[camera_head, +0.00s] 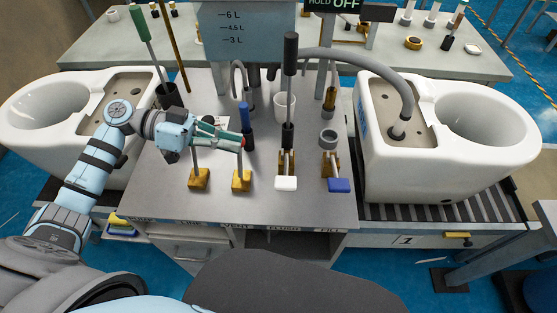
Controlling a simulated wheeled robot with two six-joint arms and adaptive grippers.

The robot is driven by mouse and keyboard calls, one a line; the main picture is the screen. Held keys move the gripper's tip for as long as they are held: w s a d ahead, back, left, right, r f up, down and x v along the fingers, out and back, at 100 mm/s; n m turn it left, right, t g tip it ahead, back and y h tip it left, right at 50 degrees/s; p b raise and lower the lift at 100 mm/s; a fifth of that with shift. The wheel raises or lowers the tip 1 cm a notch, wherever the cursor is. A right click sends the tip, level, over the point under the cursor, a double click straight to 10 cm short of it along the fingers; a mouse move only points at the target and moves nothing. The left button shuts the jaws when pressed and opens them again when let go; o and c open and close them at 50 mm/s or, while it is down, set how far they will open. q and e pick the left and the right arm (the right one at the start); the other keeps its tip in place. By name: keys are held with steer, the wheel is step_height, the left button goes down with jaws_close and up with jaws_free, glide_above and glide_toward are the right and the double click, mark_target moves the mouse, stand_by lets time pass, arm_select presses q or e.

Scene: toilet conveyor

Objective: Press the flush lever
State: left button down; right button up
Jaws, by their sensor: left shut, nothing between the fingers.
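A bench in the middle carries a row of levers on brass bases, with labels along its front edge. The lever above the label that reads FLUSH has a white pedal (286,184); a tall black-handled rod (289,135) stands upright behind it. My left gripper (236,143) reaches in from the left and is shut and empty. Its fingertips are over the lever with a brass base (241,181), left of the white pedal and apart from it. Whether they touch this lever, I cannot tell. My right gripper is not in view.
A blue pedal (339,185) is right of the white one. White toilets stand left (55,112) and right (440,150), the right one on a roller conveyor with a grey hose (370,62) in it. A white cup (284,105) and a tank marked in litres (232,62) are behind.

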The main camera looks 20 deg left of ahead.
arm_select(q)
steer(key=p, duration=0.3)
glide_above(276, 180)
steer(key=w, duration=0.1)
steer(key=shift+a+f, duration=0.25)
steer(key=shift+f, duration=0.65)
steer(key=shift+s+d+f, duration=0.1)
steer(key=shift+s+f, duration=0.1)
steer(key=shift+f, duration=0.55)
steer(key=shift+s+d+f, duration=0.1)
steer(key=shift+s+f, duration=0.1)
steer(key=shift+f, duration=0.5)
steer(key=shift+s+f, duration=0.2)
steer(key=shift+f, duration=0.55)
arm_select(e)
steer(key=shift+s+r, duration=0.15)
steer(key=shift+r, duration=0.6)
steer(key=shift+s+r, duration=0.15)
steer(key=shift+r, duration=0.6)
